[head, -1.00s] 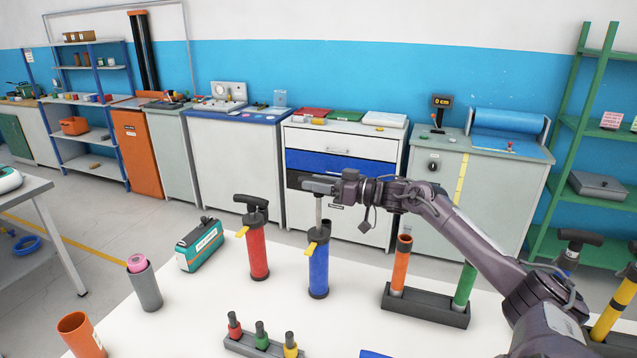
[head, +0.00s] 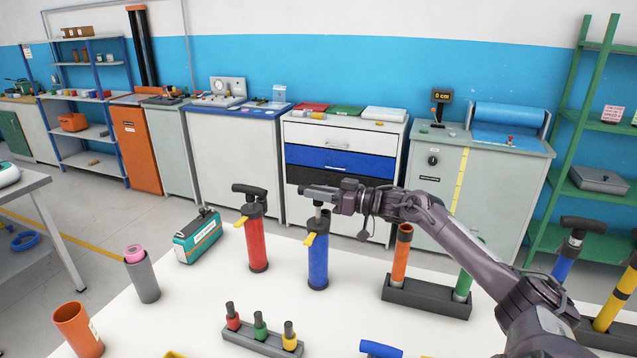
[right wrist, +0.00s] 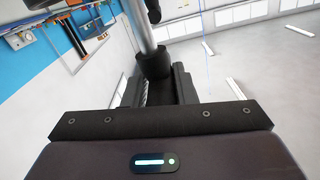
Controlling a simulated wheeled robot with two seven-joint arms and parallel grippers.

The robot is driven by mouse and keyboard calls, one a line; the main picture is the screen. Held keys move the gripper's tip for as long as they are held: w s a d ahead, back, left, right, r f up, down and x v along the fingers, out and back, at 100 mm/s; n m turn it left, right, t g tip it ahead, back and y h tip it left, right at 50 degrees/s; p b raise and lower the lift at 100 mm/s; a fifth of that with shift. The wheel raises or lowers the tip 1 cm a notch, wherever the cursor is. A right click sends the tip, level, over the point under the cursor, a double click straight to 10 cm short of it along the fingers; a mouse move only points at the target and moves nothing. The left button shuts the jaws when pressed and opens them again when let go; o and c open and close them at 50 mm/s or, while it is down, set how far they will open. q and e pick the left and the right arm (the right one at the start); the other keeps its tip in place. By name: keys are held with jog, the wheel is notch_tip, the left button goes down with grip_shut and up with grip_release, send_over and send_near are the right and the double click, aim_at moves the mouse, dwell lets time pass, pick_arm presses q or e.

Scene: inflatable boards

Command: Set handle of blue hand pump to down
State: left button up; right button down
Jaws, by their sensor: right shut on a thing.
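The blue hand pump (head: 318,262) stands upright on the white table, with a yellow lever at its upper side. A short length of its silver rod shows above the body. My right gripper (head: 318,191) is shut on the pump's handle at the top of the rod and mostly hides it in the head view. In the right wrist view, the black handle (right wrist: 154,63) sits between the fingers of my right gripper (right wrist: 157,82), with the silver rod (right wrist: 145,32) beyond it. My left gripper is not in view.
A red hand pump (head: 257,243) stands to the left, apart from the blue one. A dark rack (head: 428,297) with orange and green tubes is to the right. A small rack (head: 262,343) with coloured pieces lies in front. A teal box (head: 197,238) is further left.

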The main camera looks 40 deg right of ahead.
aim_at(318, 206)
notch_tip(318, 206, down, 4)
jog(key=shift+w+b, duration=0.15)
jog(key=shift+b, duration=0.25)
jog(key=shift+s+a, duration=0.15)
jog(key=shift+s, duration=0.05)
jog(key=c, duration=1.3)
grip_release()
jog(key=shift+w+f, duration=0.1)
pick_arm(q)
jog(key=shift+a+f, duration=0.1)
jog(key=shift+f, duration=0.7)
pick_arm(e)
jog(key=shift+o, duration=0.3)
jog(key=shift+r, duration=0.2)
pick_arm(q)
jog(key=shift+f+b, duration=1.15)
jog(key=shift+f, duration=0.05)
pick_arm(e)
notch_tip(318, 206, up, 20)
jog(key=shift+f, duration=0.15)
